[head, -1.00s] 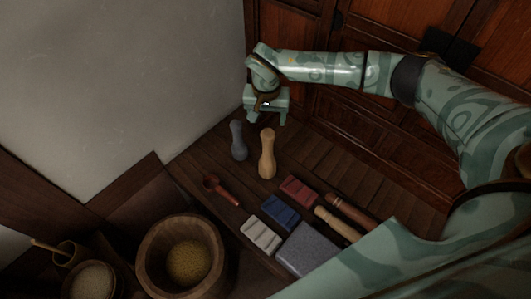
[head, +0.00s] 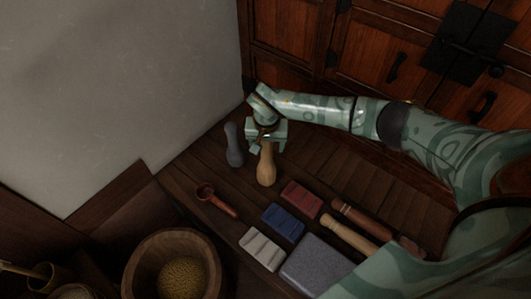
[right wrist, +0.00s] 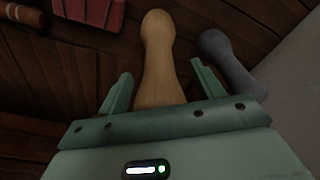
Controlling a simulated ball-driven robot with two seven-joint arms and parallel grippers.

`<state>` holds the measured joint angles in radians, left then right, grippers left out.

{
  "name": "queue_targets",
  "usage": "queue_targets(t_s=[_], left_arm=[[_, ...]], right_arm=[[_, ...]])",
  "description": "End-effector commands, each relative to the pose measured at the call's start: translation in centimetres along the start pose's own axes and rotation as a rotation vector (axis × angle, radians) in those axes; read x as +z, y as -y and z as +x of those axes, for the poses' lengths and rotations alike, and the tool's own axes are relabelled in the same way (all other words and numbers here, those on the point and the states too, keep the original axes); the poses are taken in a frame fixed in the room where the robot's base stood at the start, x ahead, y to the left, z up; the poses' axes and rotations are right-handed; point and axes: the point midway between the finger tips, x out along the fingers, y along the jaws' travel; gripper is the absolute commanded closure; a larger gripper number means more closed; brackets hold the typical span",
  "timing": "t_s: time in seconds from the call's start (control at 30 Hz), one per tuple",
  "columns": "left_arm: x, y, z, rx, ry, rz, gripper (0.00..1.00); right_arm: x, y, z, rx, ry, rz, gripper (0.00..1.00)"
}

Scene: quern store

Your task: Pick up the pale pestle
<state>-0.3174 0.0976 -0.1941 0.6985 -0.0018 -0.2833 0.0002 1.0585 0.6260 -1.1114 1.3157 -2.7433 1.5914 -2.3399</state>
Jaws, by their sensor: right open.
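In the right wrist view, the pale pestle (right wrist: 158,38) runs between the two spread fingers of my right gripper (right wrist: 161,72), with a gap on each side. The pestle's top is partly hidden by the gripper. My left gripper is not in view.
A red-brown scoop (head: 217,201), red block (head: 302,198), blue block (head: 283,221), white block (head: 262,248), grey slab (head: 315,264) and two rolling pins (head: 350,234) lie nearer. A wooden bowl (head: 142,262) holds grain.

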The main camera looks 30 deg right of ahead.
Motion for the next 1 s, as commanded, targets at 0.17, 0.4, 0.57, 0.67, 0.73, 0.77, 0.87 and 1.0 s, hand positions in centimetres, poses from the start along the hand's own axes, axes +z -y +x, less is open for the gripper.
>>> queue_targets(t_s=[0.17,0.4,0.57,0.67,0.73,0.77,0.87,1.0], left_arm=[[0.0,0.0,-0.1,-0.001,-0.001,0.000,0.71],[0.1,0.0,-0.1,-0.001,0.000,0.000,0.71],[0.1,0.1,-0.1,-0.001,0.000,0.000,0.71],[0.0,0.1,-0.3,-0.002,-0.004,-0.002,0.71],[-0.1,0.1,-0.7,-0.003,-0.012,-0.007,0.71],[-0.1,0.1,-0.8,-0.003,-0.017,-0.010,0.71],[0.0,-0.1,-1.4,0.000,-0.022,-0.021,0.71],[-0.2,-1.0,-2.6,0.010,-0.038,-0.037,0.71]], right_arm=[[0.0,0.0,-0.2,-0.001,-0.001,0.000,0.53],[-0.1,0.1,-0.3,-0.003,-0.003,0.000,0.91],[-0.1,0.1,-0.3,-0.003,-0.003,0.000,0.91],[-0.2,0.1,-0.7,-0.003,-0.004,0.000,0.91],[-0.3,0.1,-1.3,-0.004,-0.006,0.000,0.91],[-0.3,0.1,-1.6,-0.005,-0.006,0.001,0.91],[-0.5,0.1,-2.8,-0.005,-0.008,0.001,0.91],[-0.4,0.0,-4.6,-0.006,-0.008,0.001,0.91]])
